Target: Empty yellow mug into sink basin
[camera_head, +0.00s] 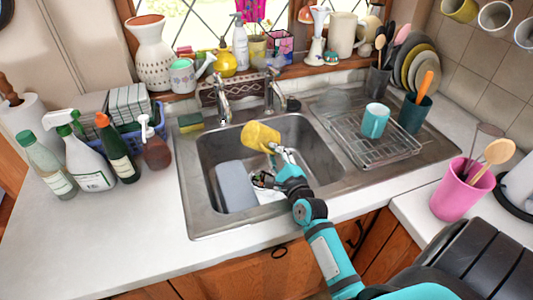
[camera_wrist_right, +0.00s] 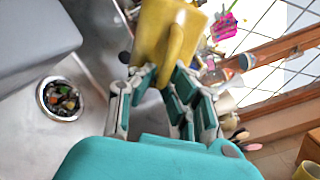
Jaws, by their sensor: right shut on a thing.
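The yellow mug (camera_head: 259,137) is over the sink basin (camera_head: 305,135), tipped on its side. In the head view my right gripper (camera_head: 276,151) reaches in from the front and is shut on the mug. In the right wrist view the gripper (camera_wrist_right: 160,80) pinches the handle of the yellow mug (camera_wrist_right: 158,30). The inside of the mug is hidden, so I cannot tell what it holds. My left gripper is in neither view.
A grey-blue block-like item (camera_head: 235,186) lies in the basin's left part. The drain (camera_wrist_right: 60,99) holds dark and coloured bits. A rack (camera_head: 372,140) with a teal mug (camera_head: 375,120) stands right of the basin. Taps (camera_head: 221,97) rise behind it; bottles (camera_head: 88,160) stand left.

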